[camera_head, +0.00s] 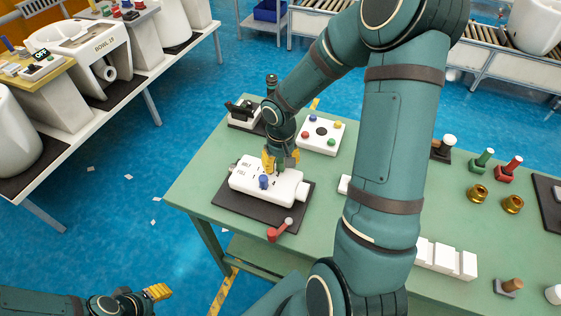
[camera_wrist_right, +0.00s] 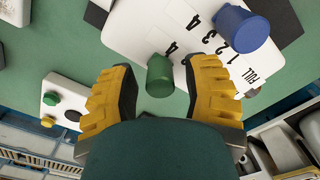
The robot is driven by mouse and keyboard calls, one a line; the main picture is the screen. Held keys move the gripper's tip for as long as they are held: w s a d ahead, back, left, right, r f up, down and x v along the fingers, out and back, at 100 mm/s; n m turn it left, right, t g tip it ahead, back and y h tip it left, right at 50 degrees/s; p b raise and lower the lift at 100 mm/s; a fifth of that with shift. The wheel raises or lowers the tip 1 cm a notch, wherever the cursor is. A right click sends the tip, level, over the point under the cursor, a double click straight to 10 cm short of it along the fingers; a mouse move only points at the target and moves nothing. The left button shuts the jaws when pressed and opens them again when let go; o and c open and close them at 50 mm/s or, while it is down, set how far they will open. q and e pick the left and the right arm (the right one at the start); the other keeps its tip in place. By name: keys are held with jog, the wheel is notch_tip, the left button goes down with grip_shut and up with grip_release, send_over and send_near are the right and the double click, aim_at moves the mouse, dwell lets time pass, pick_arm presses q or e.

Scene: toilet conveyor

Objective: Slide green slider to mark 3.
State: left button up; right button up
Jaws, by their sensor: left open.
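The white slider box (camera_head: 245,184) lies on a dark mat on the green table, with a blue knob (camera_head: 263,181) on top. In the right wrist view the green slider (camera_wrist_right: 160,76) stands near a printed "4" on the box (camera_wrist_right: 140,30); the blue knob (camera_wrist_right: 240,30) is near the "1" and FULL. My right gripper (camera_head: 281,160) is over the box and hides the green slider in the head view. Its yellow fingers (camera_wrist_right: 161,95) are apart, one each side of the green slider, with visible gaps. My left gripper (camera_head: 158,292) is open and empty, off the table at lower left.
A button panel (camera_head: 320,137) and a black-handled device (camera_head: 245,113) stand behind the box. A red lever (camera_head: 279,231) is at the mat's front edge. Brass fittings (camera_head: 477,193) and valves are to the right. My right arm crosses above the table.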

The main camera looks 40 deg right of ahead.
grip_shut()
jog(key=shift+w+a+b, duration=0.25)
jog(key=shift+w, duration=0.25)
jog(key=shift+w+a+b, duration=0.2)
jog(key=shift+w+a, duration=0.05)
jog(key=shift+w, duration=0.2)
jog(key=shift+o, duration=1.6)
grip_release()
jog(key=shift+r, duration=0.1)
notch_tip(320, 180, up, 12)
